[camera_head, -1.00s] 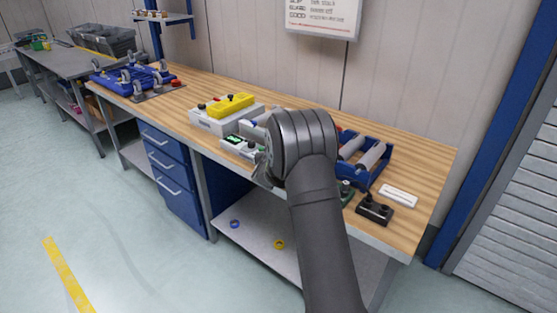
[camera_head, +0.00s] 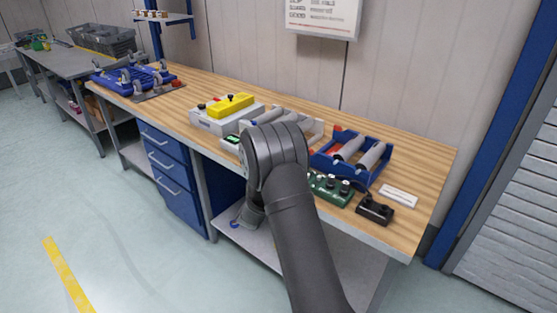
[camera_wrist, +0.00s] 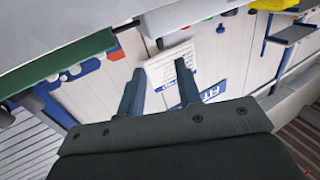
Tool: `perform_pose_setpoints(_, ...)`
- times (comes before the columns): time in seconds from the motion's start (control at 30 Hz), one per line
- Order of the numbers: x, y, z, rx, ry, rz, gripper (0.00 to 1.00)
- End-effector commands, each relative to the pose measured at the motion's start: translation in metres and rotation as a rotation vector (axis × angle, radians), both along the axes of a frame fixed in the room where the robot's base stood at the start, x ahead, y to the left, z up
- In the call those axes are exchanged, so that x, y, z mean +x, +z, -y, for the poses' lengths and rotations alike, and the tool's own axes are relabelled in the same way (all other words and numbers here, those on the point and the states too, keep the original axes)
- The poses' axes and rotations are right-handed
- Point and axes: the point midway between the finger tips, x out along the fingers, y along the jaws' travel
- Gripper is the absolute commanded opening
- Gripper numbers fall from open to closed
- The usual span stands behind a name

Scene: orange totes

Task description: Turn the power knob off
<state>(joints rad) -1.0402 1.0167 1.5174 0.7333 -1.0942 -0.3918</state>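No knob is marked as the power knob in the views I have. A green box (camera_head: 330,188) with several dark knobs stands at the bench's front edge, partly behind my arm. A white unit with a lit green display (camera_head: 231,143) is left of my arm, partly hidden. In the wrist view, a green edge (camera_wrist: 65,65) with small knobs or buttons shows at upper left, likely that green box. My gripper (camera_wrist: 160,92) is open and empty, with its two fingers apart and touching nothing visible. In the head view my arm hides the gripper.
A blue tray with rollers (camera_head: 352,152) stands behind the green box. A small black box with knobs (camera_head: 375,209) and a white block (camera_head: 398,196) lie to its right. A yellow-topped white box (camera_head: 228,112) stands to the left. The bench's right end (camera_head: 432,165) is clear.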

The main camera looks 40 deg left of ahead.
Motion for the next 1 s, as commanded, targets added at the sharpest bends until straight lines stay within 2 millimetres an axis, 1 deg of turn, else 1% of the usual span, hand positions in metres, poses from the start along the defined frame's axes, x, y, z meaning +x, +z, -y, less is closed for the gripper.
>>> perform_pose_setpoints(0.03,0.012,0.0,-0.003,0.001,-0.002,0.001,0.32)
perform_pose_setpoints(0.2,0.045,0.0,-0.018,0.001,-0.002,0.001,0.32)
perform_pose_setpoints(0.3,0.062,0.0,-0.025,0.001,-0.001,0.001,0.32)
perform_pose_setpoints(0.4,0.074,0.0,-0.031,0.0,-0.001,0.0,0.32)
perform_pose_setpoints(0.6,0.087,0.0,-0.037,0.0,0.001,-0.001,0.32)
perform_pose_setpoints(0.9,0.089,0.0,-0.038,-0.001,0.001,0.0,0.32)
perform_pose_setpoints(0.93,0.089,0.0,-0.038,-0.001,0.001,0.0,0.28)
perform_pose_setpoints(1.0,0.089,0.0,-0.038,-0.001,0.001,0.0,0.14)
